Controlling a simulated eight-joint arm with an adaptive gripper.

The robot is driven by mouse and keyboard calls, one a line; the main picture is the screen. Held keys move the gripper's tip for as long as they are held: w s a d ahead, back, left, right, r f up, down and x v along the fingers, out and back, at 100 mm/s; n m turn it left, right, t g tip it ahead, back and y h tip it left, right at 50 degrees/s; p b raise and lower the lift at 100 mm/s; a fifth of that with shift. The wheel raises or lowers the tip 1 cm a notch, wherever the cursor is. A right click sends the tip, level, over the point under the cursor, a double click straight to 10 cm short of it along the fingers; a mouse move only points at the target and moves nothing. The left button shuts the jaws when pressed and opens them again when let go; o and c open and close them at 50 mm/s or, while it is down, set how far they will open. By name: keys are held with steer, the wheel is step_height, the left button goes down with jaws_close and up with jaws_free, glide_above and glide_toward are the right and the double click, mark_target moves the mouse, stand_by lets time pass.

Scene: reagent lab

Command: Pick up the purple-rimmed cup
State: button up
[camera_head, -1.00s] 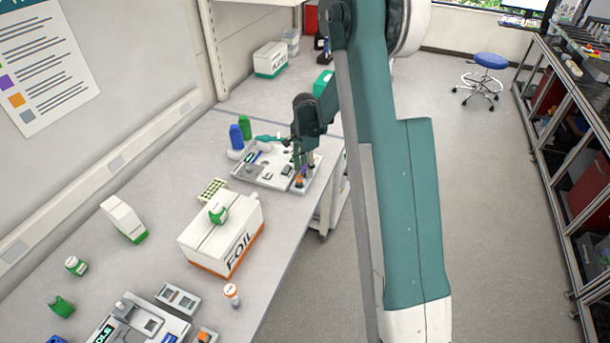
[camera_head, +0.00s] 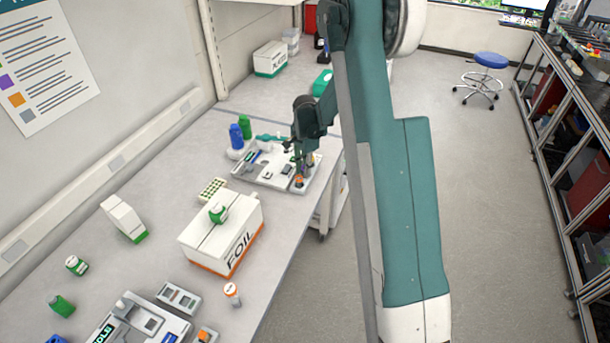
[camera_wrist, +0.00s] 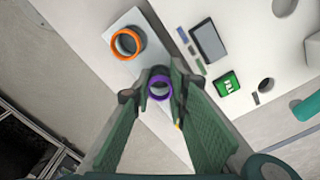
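The purple-rimmed cup (camera_wrist: 160,88) shows in the wrist view as a purple ring between the tips of my gripper (camera_wrist: 159,84). The fingers close in on it from both sides and appear to touch it, so my gripper looks shut on it. The cup's body below the rim is mostly hidden. In the head view my gripper (camera_head: 303,163) points down over the right part of a white tray (camera_head: 250,179). The cup cannot be made out clearly there. I cannot tell whether the cup is off its support.
An orange-rimmed cup (camera_wrist: 127,44) stands close by on a light strip. A dark-screened device (camera_wrist: 209,41) and a green box (camera_wrist: 227,86) lie to the right. A blue bottle (camera_head: 236,136) and a green bottle (camera_head: 246,127) stand behind the tray. A foil box (camera_head: 222,231) is nearer.

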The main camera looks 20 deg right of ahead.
stand_by(0.3)
step_height(320, 180, up, 10)
steer(key=shift+b, duration=0.4)
stand_by(0.4)
